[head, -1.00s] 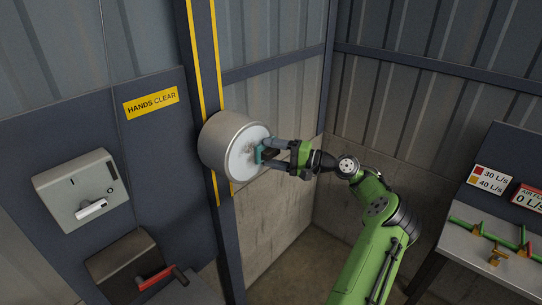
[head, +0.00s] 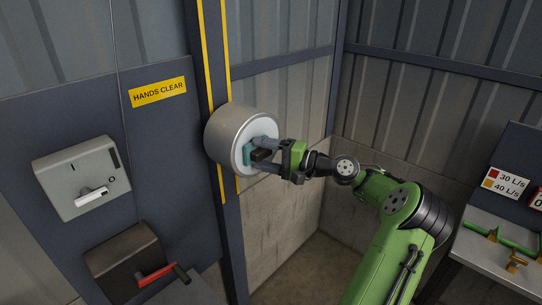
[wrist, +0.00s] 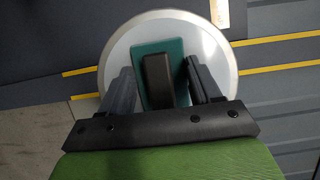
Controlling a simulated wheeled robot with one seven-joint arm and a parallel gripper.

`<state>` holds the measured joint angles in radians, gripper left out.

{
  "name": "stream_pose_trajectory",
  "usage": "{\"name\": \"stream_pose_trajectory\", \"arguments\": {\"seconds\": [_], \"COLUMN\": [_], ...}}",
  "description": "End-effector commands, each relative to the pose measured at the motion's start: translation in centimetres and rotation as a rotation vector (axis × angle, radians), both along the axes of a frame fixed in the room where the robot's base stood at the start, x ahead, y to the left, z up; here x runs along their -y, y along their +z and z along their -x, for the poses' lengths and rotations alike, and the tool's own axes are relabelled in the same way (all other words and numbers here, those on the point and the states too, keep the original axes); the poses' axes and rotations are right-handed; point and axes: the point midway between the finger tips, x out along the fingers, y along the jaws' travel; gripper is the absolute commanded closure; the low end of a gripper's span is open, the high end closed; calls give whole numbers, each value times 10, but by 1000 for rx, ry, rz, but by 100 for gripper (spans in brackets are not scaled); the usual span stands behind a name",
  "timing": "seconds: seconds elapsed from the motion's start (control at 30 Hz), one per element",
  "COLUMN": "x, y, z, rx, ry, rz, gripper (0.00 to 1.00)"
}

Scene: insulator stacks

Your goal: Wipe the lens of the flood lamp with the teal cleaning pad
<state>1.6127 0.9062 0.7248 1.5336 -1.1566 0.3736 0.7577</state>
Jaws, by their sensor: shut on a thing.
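The flood lamp (head: 222,137) is a grey drum mounted on the dark post, its pale round lens facing right. The lens (wrist: 120,62) fills the upper middle of the wrist view. My gripper (head: 257,155) is at the lens, shut on the teal cleaning pad (wrist: 174,46) by its black handle (wrist: 158,80). The teal pad also shows as a sliver in the head view (head: 247,153), against or very close to the lens. The pad and the fingers hide part of the lens.
A grey switch box (head: 77,177) with a white handle and a dark box with a red lever (head: 156,274) are on the panel at left. A bench with green pipes (head: 487,230) stands at right. A corrugated wall is behind.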

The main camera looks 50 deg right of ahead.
Motion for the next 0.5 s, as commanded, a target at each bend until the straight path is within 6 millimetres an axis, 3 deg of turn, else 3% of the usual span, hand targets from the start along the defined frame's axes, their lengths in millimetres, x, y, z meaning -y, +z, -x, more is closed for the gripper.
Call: {"name": "stream_pose_trajectory", "arguments": {"seconds": [0.5], "x": [-38], "y": [-1], "z": [0], "rx": [0], "ry": [1], "rz": [1], "gripper": [61]}}
